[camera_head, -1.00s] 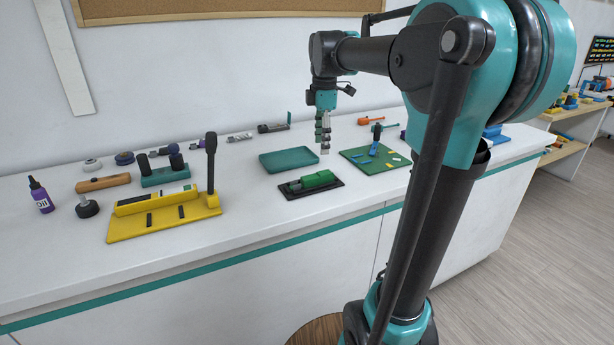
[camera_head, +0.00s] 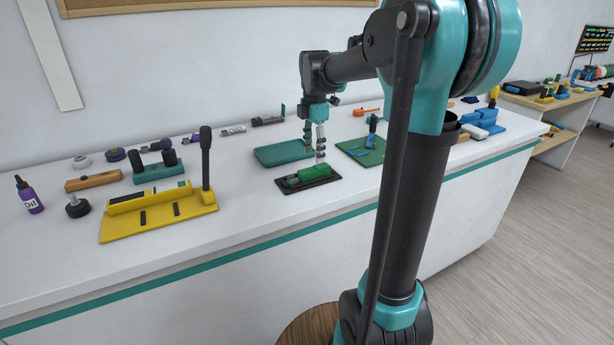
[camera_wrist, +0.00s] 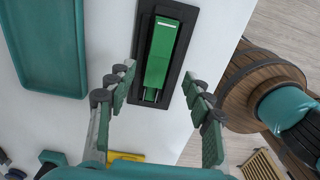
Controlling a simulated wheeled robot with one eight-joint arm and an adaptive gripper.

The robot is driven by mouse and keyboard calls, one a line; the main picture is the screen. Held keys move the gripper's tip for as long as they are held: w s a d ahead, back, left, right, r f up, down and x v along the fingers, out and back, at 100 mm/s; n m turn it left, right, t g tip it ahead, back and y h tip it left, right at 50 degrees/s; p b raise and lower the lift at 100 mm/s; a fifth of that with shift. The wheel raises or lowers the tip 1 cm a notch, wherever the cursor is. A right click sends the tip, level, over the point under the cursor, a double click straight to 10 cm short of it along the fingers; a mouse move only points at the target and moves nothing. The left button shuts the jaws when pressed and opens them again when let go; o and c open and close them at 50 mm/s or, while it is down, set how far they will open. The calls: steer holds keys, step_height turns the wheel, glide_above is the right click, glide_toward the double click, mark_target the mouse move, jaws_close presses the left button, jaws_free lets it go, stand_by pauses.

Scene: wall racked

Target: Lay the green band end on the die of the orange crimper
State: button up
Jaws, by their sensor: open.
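A green block-shaped piece (camera_head: 307,173) lies on a black base plate (camera_head: 331,178) near the front of the bench. In the wrist view the green piece (camera_wrist: 162,52) sits lengthwise in its dark plate (camera_wrist: 188,22). I cannot tell whether it is the band end. My gripper (camera_head: 314,150) is open and empty, pointing down above the piece; in the wrist view its fingers (camera_wrist: 160,82) stand apart on either side of it. An orange-handled tool (camera_head: 367,112) lies at the back. A yellow fixture (camera_head: 135,228) with an upright dark lever (camera_head: 206,158) stands left; neither is clearly the orange crimper.
A teal tray (camera_head: 268,155) lies just behind the green piece. A green board (camera_head: 350,147) with blue parts is to the right. A teal stand with black posts (camera_head: 158,174) and a purple bottle (camera_head: 29,196) are at left. Bare bench lies between the yellow fixture and black plate.

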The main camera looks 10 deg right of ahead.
mark_target(313, 169)
steer(key=shift+a+f, duration=0.1)
steer(key=shift+f, duration=2.75)
steer(key=shift+c, duration=0.4)
jaws_close()
